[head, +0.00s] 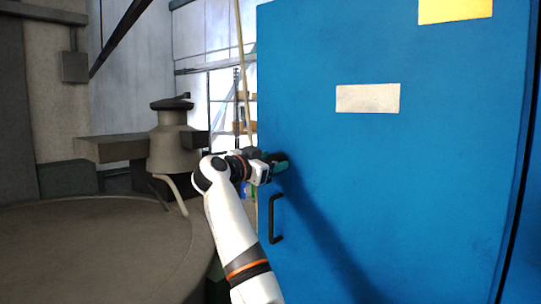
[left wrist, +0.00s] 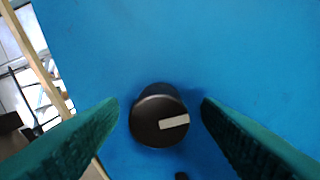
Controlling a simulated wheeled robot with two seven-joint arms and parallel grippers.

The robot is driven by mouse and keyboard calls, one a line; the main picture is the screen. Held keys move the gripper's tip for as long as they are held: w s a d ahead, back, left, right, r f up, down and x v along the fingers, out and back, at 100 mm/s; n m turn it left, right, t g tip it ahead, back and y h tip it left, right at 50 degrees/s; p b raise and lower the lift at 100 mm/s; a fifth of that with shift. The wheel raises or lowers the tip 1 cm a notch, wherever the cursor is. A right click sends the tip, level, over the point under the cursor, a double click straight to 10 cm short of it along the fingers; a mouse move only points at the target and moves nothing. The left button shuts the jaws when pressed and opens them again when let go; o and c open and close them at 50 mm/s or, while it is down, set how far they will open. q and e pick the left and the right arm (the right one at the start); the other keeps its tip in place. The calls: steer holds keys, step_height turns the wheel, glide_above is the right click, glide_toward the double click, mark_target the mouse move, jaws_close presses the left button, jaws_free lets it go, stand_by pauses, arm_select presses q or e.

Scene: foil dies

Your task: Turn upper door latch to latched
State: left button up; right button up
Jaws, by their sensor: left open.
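The upper door latch is a round black knob (left wrist: 158,117) on the blue door (head: 420,180). In the left wrist view it stands between my open fingers, with a pale bar on its face pointing right and slightly up in that picture. My left gripper (left wrist: 160,108) has one green finger on each side of the knob, with blue door showing in both gaps. In the head view my left gripper (head: 277,160) is at the door's left edge, above the handle. There the knob is mostly hidden by the gripper or cannot be told from it. My right gripper is not in view.
A black bar handle (head: 277,218) is on the door below my gripper. A white label (head: 368,98) and a yellow label (head: 455,10) are higher on the door. A large round brown-grey machine table (head: 90,250) fills the lower left. Windows and shelving are behind.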

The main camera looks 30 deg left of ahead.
arm_select(q)
steer(key=shift+w, duration=0.25)
steer(key=shift+c, duration=0.2)
steer(key=c, duration=1)
steer(key=shift+o, duration=0.2)
